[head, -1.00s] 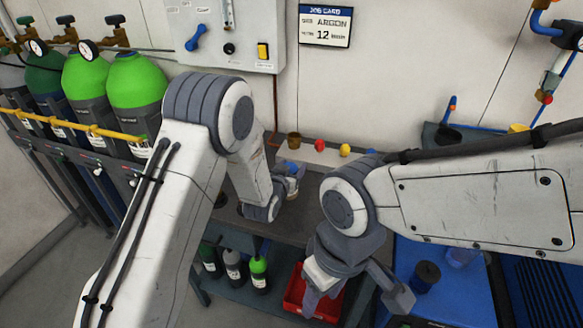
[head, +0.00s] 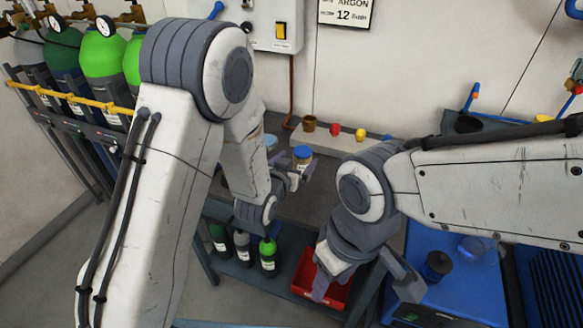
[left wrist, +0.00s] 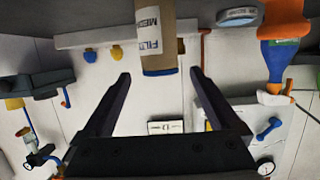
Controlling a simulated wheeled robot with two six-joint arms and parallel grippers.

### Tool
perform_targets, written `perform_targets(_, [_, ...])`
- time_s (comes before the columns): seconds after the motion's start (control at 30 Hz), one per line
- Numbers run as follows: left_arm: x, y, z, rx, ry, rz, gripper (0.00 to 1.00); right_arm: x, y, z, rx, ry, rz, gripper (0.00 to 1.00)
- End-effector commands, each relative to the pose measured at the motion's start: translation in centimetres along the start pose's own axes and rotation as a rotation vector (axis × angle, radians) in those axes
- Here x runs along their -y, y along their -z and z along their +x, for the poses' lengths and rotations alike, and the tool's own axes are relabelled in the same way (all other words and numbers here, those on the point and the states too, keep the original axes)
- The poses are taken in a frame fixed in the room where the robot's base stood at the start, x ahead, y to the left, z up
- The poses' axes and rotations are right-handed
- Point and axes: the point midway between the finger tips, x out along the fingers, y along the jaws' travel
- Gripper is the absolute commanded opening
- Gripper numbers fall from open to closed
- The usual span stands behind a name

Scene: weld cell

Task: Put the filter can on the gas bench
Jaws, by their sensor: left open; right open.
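The filter can (head: 302,161) has a blue lid and a tan body and stands on the dark gas bench (head: 318,183). In the left wrist view the filter can (left wrist: 157,38) shows its white label beyond and between my open fingertips, with nothing held. My left gripper (head: 291,180) is open just in front of the can; in the wrist view its fingers (left wrist: 160,75) are spread wide.
A pale ledge with coloured knobs (head: 336,130) runs behind the can. A light blue round item (head: 270,142) lies to its left. Small bottles (head: 267,252) stand on the lower shelf, near a red bin (head: 304,283). A dark jar (head: 438,265) stands on the blue surface (head: 470,300).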

Motion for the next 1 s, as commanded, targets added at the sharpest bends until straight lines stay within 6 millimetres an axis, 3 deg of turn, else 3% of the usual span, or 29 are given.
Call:
perform_targets(0.2, [0.0,-0.1,-3.1,0.001,0.000,0.000,0.95,0.0,0.0,0.6,0.000,0.000,0.000,0.51])
perform_targets(0.43, [-0.2,0.0,-3.9,0.011,-0.004,0.001,0.95,0.0,0.0,0.6,0.000,0.000,0.000,0.51])
perform_targets(0.67, [-3.2,-0.7,-5.9,0.225,-0.061,0.019,0.95,0.0,0.0,0.6,0.000,0.000,0.000,0.51])
perform_targets(0.87, [-6.7,-2.4,-11.9,0.547,-0.138,0.061,0.95,0.0,0.0,0.6,0.000,0.000,0.000,0.51])
perform_targets(1.0, [-8.3,-3.6,-18.2,0.776,-0.191,0.104,0.95,0.0,0.0,0.6,0.000,0.000,0.000,0.51])
